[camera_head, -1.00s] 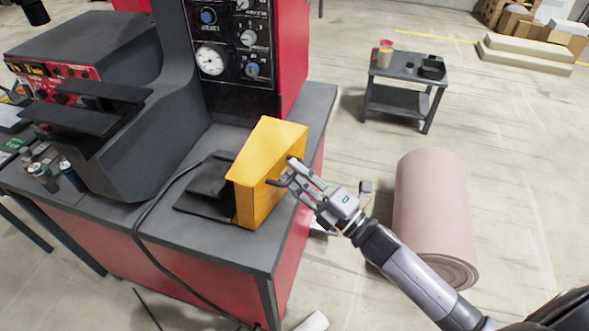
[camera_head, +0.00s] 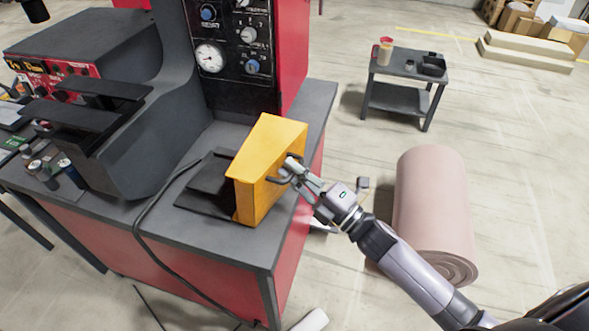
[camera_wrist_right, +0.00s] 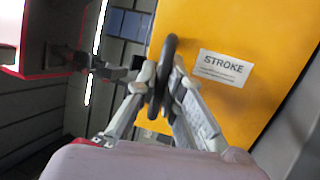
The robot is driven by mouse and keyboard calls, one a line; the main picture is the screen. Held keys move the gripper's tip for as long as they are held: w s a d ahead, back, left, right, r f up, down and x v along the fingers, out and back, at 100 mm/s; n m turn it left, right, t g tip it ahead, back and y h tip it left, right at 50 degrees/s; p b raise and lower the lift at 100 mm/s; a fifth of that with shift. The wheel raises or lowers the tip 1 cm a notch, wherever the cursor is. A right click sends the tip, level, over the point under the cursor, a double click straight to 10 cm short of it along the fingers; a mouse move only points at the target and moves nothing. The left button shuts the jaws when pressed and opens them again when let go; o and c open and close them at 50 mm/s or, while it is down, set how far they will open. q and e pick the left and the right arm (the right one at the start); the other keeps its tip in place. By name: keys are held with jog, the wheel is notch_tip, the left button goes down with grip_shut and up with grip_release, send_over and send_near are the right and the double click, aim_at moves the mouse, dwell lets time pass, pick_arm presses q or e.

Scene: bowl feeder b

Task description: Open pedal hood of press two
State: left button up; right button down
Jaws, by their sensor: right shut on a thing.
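The yellow pedal hood (camera_head: 262,172) stands upright on the dark top of the red press bench, over a black pedal base (camera_head: 207,187). Its yellow side also shows in the right wrist view (camera_wrist_right: 270,35) with a white STROKE label (camera_wrist_right: 223,68). A dark loop handle (camera_head: 283,172) is on the hood's right side and shows in the right wrist view (camera_wrist_right: 166,72). My right gripper (camera_head: 292,173) is shut on this handle; its fingers (camera_wrist_right: 162,88) lie on both sides of it. My left gripper is not in view.
The press body with gauge and knobs (camera_head: 228,55) rises behind the hood. A black cable (camera_head: 150,222) runs along the bench.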

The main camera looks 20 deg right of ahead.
aim_at(269, 156)
dwell(0.5)
jog(key=shift+n+g, duration=0.7)
jog(key=w+a+r+p, duration=0.1)
jog(key=a+p, duration=0.1)
jog(key=w+a+r+p, duration=0.2)
jog(key=p, duration=0.1)
jog(key=shift+r, duration=0.3)
jog(key=shift+w+a+r, duration=0.1)
jog(key=shift+w+a, duration=0.05)
jog(key=shift+a, duration=0.25)
jog(key=c, duration=1.7)
grip_release()
jog(key=shift+d, duration=0.1)
